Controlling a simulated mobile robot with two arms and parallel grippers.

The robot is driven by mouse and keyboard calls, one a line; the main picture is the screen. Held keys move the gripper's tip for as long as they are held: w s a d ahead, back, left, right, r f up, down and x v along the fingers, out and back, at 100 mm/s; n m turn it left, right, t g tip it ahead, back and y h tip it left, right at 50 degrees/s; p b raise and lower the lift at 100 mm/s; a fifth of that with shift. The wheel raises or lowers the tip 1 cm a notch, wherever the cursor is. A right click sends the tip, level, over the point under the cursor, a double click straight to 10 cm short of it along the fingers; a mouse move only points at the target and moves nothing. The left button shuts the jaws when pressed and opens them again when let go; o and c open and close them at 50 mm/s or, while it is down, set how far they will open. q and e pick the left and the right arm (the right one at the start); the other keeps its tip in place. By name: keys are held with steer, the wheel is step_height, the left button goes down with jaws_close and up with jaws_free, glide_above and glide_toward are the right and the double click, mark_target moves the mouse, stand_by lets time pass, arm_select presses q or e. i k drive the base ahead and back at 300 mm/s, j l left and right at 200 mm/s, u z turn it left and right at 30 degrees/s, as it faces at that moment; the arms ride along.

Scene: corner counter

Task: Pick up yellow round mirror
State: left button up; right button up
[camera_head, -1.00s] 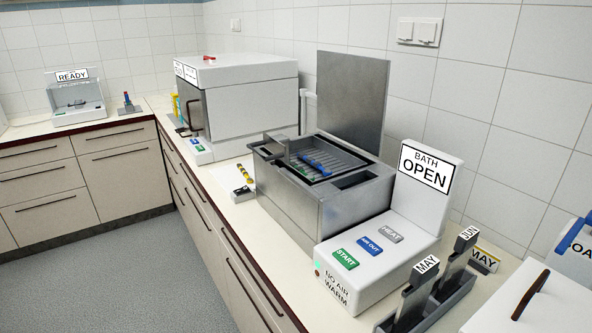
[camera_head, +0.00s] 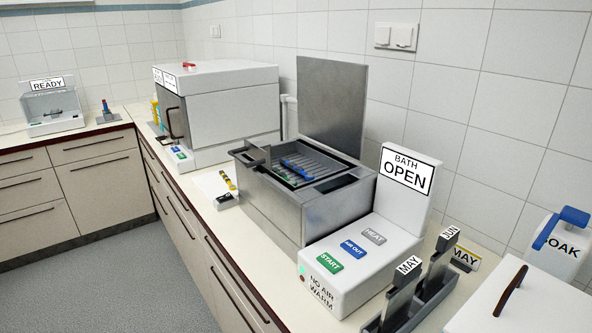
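No round mirror can be made out for certain. A small yellow and black item (camera_head: 228,180) lies on a white pad or tray (camera_head: 208,184) on the counter, between the white oven-like box and the metal bath. It is too small to tell whether it is the yellow round mirror. The metal bath (camera_head: 305,215) stands with its lid (camera_head: 331,107) up, beside a sign reading "BATH OPEN". A blue item (camera_head: 296,168) lies in its basket, with a small green item near it. Neither of my grippers is in view.
The white box (camera_head: 230,105) with a dark door stands left of the bath. A dark holder (camera_head: 414,301) with MAY and JUN tags stands front right, near a white lidded box (camera_head: 525,305) and a SOAK jug (camera_head: 562,243). A READY device (camera_head: 52,108) stands far left.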

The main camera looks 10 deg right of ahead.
mark_target(232, 187)
steer(key=z, duration=0.4)
steer(key=i+j+z, duration=0.25)
steer(key=j, duration=0.15)
steer(key=j+z, duration=0.25)
steer(key=j, duration=0.2)
steer(key=j+z, duration=0.25)
steer(key=j, duration=0.2)
steer(key=i, duration=0.05)
